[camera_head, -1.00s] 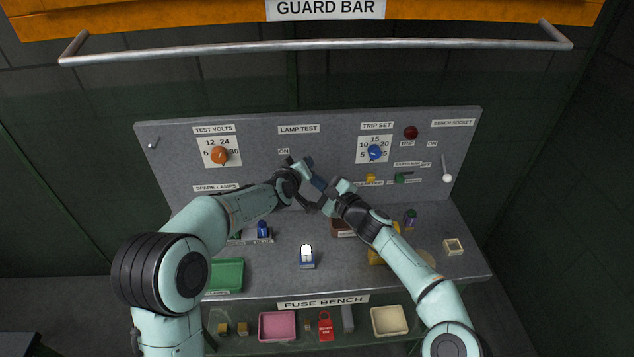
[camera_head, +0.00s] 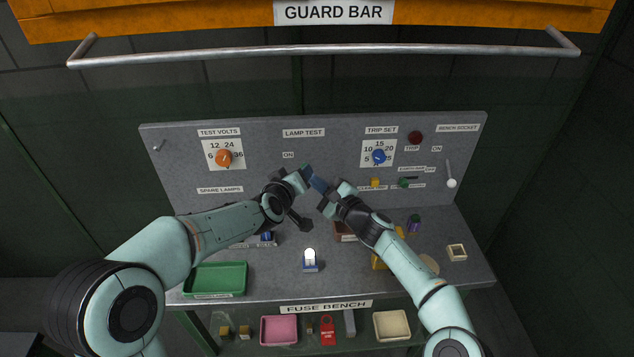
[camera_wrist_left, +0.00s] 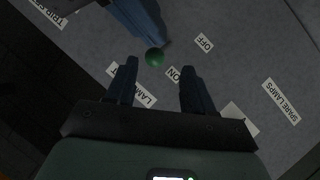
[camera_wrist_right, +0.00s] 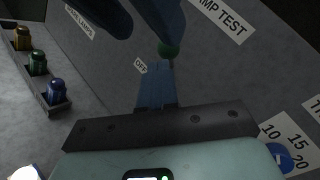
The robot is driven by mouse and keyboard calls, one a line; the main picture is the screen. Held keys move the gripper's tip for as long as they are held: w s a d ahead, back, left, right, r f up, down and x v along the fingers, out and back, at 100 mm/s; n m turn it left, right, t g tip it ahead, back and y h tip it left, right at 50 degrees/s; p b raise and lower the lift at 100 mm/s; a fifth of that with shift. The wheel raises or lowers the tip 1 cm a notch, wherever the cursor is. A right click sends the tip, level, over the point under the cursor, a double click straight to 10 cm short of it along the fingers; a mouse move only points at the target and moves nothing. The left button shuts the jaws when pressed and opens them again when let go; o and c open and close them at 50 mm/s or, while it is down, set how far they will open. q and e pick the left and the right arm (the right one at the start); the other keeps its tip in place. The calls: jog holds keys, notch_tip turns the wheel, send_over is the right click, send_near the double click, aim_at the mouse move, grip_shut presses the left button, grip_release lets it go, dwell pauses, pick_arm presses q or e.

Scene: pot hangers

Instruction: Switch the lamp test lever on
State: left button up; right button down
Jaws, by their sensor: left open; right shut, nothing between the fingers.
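The lamp test lever shows as a green ball knob (camera_wrist_left: 155,57) in the left wrist view, near the ON and OFF labels; its stem is hidden. The knob also shows in the right wrist view (camera_wrist_right: 168,49), just past my right fingertips. My left gripper (camera_wrist_left: 158,78) is open, its fingers apart below the knob in the left wrist view, with nothing held. My right gripper (camera_wrist_right: 157,85) is shut and empty, close to the knob. In the head view both grippers meet in front of the panel and largely cover the lever. I cannot tell whether either touches it.
The orange test volts dial (camera_head: 224,158) is left of the lever and the blue trip set dial (camera_head: 379,156) right. On the bench are a lit lamp (camera_head: 310,258) and a green tray (camera_head: 216,278). A guard bar (camera_head: 330,49) crosses above the panel.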

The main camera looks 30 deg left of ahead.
pick_arm(q)
jog(key=a+v, duration=0.1)
jog(key=v, duration=0.3)
jog(key=s+d+f+m+g+h+b, duration=0.2)
jog(key=s+d+f+g, duration=0.3)
jog(key=s+f, duration=0.7)
jog(key=s+d+f+m+g+h+b, duration=0.1)
jog(key=s+d+f+g, duration=0.4)
jog(key=f, duration=1.9)
jog(key=s+d+f+m+g+h+b, duration=0.2)
jog(key=s+d+f, duration=0.9)
jog(key=s+f, duration=0.8)
jog(key=s+g+h+b, duration=0.1)
jog(key=g, duration=0.1)
jog(key=shift+s+d+m+g+h, duration=0.2)
jog(key=shift+s+m+g+h, duration=0.1)
jog(key=shift+g, duration=0.1)
pick_arm(e)
jog(key=v, duration=1.3)
jog(key=shift+d+r, duration=0.2)
jog(key=shift+r, duration=0.25)
